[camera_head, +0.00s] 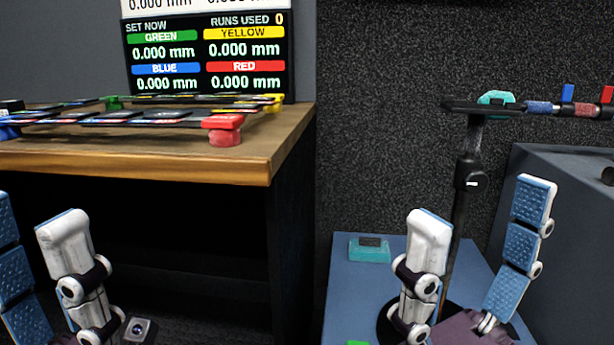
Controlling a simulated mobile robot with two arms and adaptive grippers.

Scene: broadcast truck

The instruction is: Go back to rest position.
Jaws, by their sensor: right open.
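My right gripper (483,208) is at the lower right, with its padded fingers pointing up and spread wide. It is open and nothing is between the fingers. It is in front of a black stand (466,172) and a blue surface (375,252). My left gripper (33,217) is at the lower left, in front of the wooden desk (220,168) and below its top. Its fingers also point up and are apart, with nothing seen between them. The left picture edge cuts off part of its outer finger.
A flat dark frame with coloured corners, one of them red (225,122), lies on the desk. A screen (208,55) stands behind. The stand's bar holds teal, blue and red pieces (587,109). A teal block (369,250) sits on the blue surface. A grey case (560,200) is at right.

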